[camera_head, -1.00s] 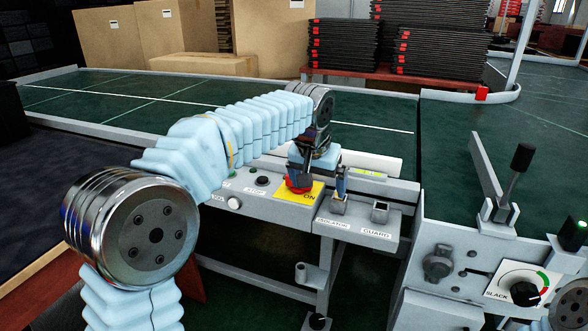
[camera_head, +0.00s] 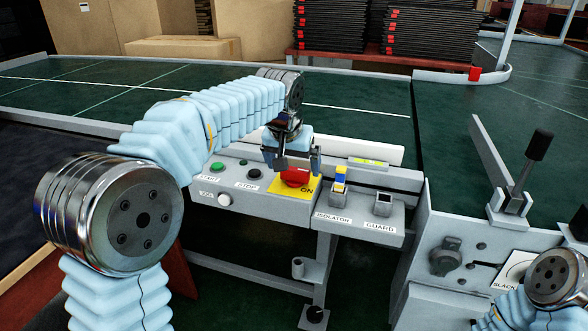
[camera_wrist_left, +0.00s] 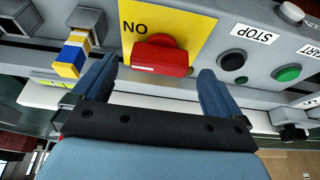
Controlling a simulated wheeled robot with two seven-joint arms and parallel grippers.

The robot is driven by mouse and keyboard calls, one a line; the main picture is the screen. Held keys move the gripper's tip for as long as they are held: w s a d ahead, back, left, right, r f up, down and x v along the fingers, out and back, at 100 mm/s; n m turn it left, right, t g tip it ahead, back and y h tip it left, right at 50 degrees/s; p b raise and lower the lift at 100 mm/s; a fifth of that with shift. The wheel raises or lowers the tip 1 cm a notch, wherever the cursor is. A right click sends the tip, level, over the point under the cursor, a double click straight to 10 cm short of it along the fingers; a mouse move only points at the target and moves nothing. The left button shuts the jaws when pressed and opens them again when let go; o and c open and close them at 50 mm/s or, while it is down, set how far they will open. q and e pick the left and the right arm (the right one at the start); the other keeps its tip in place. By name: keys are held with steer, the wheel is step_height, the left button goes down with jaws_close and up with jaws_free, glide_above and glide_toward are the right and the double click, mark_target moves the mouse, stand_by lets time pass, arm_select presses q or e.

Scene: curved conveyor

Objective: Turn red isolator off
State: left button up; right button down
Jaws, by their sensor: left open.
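The red isolator (camera_head: 295,177) is a red rotary knob on a yellow plate (camera_head: 307,191) marked ON, on the front of the grey control panel. In the left wrist view the red isolator (camera_wrist_left: 160,58) appears upside down, centre top, on its yellow plate (camera_wrist_left: 195,35). My left gripper (camera_head: 299,163) is open and reaches down over the knob. In the left wrist view its blue fingers (camera_wrist_left: 158,68) stand apart, one on each side of the knob; I cannot tell whether they touch it. My right gripper is out of view.
A blue, yellow and white plug (camera_head: 340,180) sits in the ISOLATOR socket just right of the knob. The GUARD socket (camera_head: 383,203) is beside it. The green START button (camera_head: 217,167) and black STOP button (camera_head: 254,173) lie left. A black-handled lever (camera_head: 539,147) stands right.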

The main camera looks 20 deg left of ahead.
arm_select(q)
steer(key=shift+x, duration=1.1)
steer(key=shift+c, duration=0.2)
steer(key=c, duration=1)
